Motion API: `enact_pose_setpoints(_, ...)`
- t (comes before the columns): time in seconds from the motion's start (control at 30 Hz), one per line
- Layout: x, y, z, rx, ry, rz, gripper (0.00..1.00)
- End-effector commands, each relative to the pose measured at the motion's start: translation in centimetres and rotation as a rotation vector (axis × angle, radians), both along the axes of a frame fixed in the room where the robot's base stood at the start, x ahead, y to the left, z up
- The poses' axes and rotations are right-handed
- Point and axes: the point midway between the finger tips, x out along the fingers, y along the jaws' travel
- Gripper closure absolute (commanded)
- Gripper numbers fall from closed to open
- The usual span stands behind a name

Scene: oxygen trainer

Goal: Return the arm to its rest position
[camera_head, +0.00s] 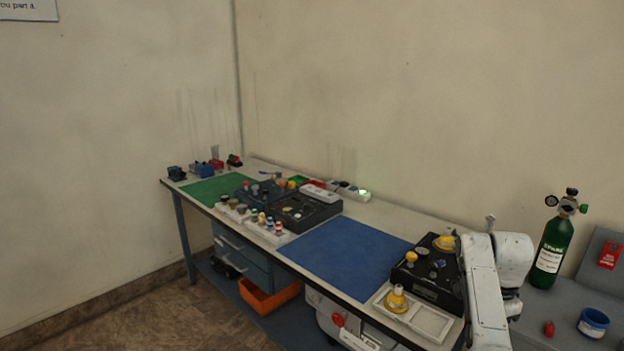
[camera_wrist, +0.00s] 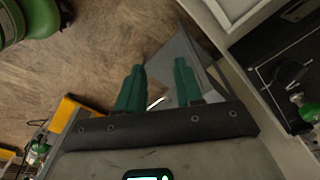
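My arm (camera_head: 487,287) shows as white links at the right of the head view, in front of the bench's right end. It is bent, with an upper joint beside the black panel. My gripper (camera_wrist: 160,80) shows in the wrist view with two green fingers standing apart. Nothing is held between them; wooden floor and a grey sheet-like shape lie beyond. In the head view I cannot make out the gripper fingers.
The long bench carries a blue mat (camera_head: 345,257), a green mat (camera_head: 215,188), a black panel (camera_head: 432,283) and a white tray (camera_head: 428,322). A green oxygen cylinder (camera_head: 552,246) stands at the right. An orange bin (camera_head: 268,298) sits below the bench.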

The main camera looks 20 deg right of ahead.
Motion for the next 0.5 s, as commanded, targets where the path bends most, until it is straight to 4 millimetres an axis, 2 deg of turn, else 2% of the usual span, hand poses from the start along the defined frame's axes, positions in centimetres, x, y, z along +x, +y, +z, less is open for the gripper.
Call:
enact_pose_setpoints(0.03,-0.5,1.6,-1.8,-0.005,0.010,0.064,0.64)
enact_pose_setpoints(0.2,-2.6,7.5,-6.7,-0.029,0.023,0.343,0.64)
enact_pose_setpoints(0.37,-5.6,13.1,-10.2,-0.046,0.032,0.620,0.64)
enact_pose_setpoints(0.5,-9.1,17.9,-12.3,-0.056,0.036,0.870,0.64)
